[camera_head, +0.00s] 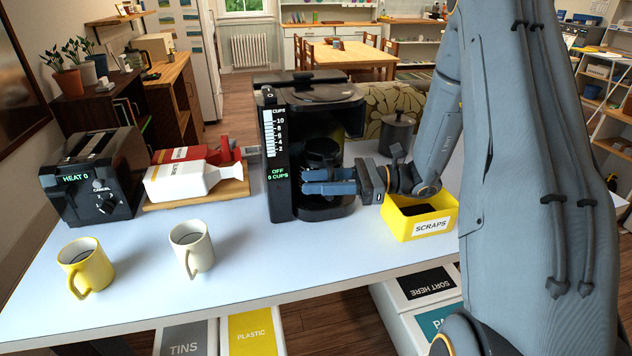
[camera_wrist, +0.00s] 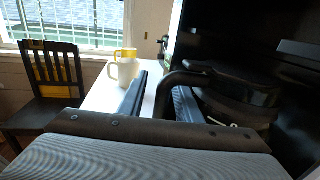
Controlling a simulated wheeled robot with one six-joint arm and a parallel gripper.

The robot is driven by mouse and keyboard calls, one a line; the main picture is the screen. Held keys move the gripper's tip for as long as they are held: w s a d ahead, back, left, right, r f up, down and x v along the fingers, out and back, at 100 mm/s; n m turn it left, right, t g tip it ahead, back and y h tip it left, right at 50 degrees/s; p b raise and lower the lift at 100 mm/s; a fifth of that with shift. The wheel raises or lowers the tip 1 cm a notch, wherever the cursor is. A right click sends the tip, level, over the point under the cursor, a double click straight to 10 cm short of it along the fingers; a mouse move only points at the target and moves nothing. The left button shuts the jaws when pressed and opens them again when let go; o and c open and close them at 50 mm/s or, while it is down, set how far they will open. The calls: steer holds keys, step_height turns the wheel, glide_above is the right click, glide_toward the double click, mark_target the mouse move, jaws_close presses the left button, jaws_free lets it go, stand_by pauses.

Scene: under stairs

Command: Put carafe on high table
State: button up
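The carafe (camera_head: 323,150) is dark and sits inside the black coffee maker (camera_head: 279,150), mostly in shadow. My gripper (camera_head: 312,182) reaches in from the right at the front of the coffee maker. In the wrist view, the carafe's black curved handle (camera_wrist: 182,77) lies between the two fingers of my gripper (camera_wrist: 158,100). The fingers are apart, with a bright gap between the left finger and the handle. The handle is closer to the right finger; contact there is unclear. I cannot tell which surface is the high table.
The white counter (camera_head: 235,270) holds a yellow mug (camera_head: 84,266), a white mug (camera_head: 191,247), a toaster (camera_head: 95,175), a board with cartons (camera_head: 195,195) and a yellow scraps bin (camera_head: 420,217). A wooden table (camera_head: 345,55) and a sideboard (camera_head: 165,75) stand behind. The counter's front middle is clear.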

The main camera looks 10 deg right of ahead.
mark_target(331, 198)
steer(key=s+d+b, duration=0.1)
steer(key=d+b, duration=0.1)
steer(key=d, duration=0.4)
steer(key=shift+s+d+r+b, duration=0.15)
steer(key=shift+s+d+b, duration=0.1)
steer(key=shift+d+b, duration=0.15)
steer(key=shift+s+d, duration=0.15)
steer(key=shift+d, duration=0.2)
steer(key=shift+c, duration=1.2)
steer(key=a+p, duration=0.1)
steer(key=p, duration=0.1)
steer(key=w+a+p, duration=0.1)
steer(key=p, duration=0.1)
steer(key=a+f+p, duration=0.1)
steer(key=a+p, duration=0.1)
steer(key=shift+w, duration=0.2)
jaws_close()
